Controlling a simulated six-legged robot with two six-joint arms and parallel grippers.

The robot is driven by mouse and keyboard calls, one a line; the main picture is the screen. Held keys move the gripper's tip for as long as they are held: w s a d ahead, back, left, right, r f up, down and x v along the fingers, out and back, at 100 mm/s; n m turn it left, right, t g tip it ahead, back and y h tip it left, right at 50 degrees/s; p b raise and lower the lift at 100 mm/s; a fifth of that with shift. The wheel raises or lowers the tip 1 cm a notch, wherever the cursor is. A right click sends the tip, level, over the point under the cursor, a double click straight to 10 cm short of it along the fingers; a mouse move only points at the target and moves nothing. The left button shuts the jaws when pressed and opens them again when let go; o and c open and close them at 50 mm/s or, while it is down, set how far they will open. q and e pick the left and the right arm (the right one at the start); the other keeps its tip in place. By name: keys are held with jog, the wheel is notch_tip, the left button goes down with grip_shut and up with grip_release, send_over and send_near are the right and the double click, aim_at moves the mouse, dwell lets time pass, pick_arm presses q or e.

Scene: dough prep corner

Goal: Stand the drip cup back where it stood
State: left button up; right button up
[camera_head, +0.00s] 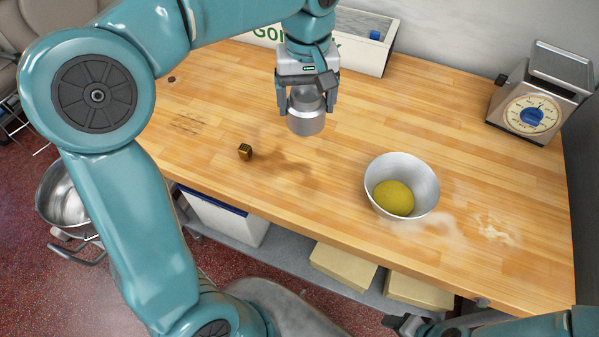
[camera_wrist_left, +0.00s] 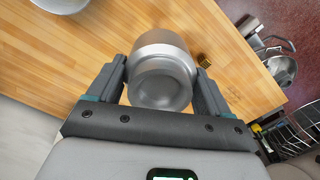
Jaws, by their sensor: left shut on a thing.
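The drip cup (camera_head: 306,122) is a small silver metal cup, held over the back middle of the wooden table. My left gripper (camera_head: 307,98) points down and is shut on it. In the left wrist view the cup (camera_wrist_left: 160,72) sits between the two fingers of my left gripper (camera_wrist_left: 160,85), one on each side. A soft shadow lies on the wood below and in front of the cup, which looks raised off the table. My right gripper (camera_head: 405,325) shows only partly at the bottom edge, and its jaws are not clear.
A metal bowl (camera_head: 375,170) with yellow dough (camera_head: 393,198) stands right of centre. A small dark brass cube (camera_head: 245,151) lies left of it. A white lettered box (camera_head: 373,59) stands at the back, a scale (camera_head: 538,95) at the right. The table's left-middle wood is mostly bare.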

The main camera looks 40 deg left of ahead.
pick_arm(q)
jog(key=f, duration=1.9)
jog(key=shift+s+a+p, duration=0.1)
jog(key=shift+s+p, duration=0.1)
jog(key=shift+p, duration=0.1)
jog(key=shift+f, duration=0.45)
jog(key=shift+w+f, duration=0.1)
jog(key=shift+w, duration=0.05)
